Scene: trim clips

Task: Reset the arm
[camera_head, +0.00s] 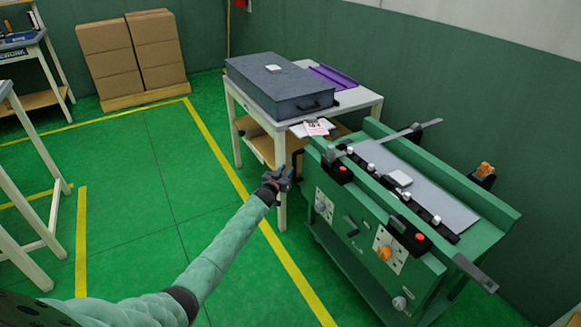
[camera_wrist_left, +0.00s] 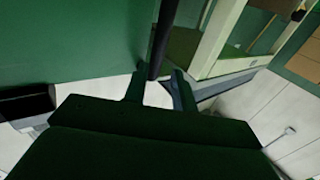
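My left arm (camera_head: 215,248) reaches in from the bottom left of the head view, over the green floor. Its gripper (camera_head: 283,178) is in front of the white table's legs and left of the green machine. In the left wrist view the two dark fingers of the gripper (camera_wrist_left: 160,92) stand apart, with a pale surface seen through the gap. Nothing is held between them. My right gripper is not in view.
The green machine (camera_head: 340,253) with knobs and buttons stands at the right. A white table (camera_head: 358,102) behind it bears a grey case (camera_head: 275,85) and a purple tray (camera_head: 332,76). Cardboard boxes (camera_head: 135,50) stand at the back left. The floor (camera_head: 150,170) at left is mostly clear.

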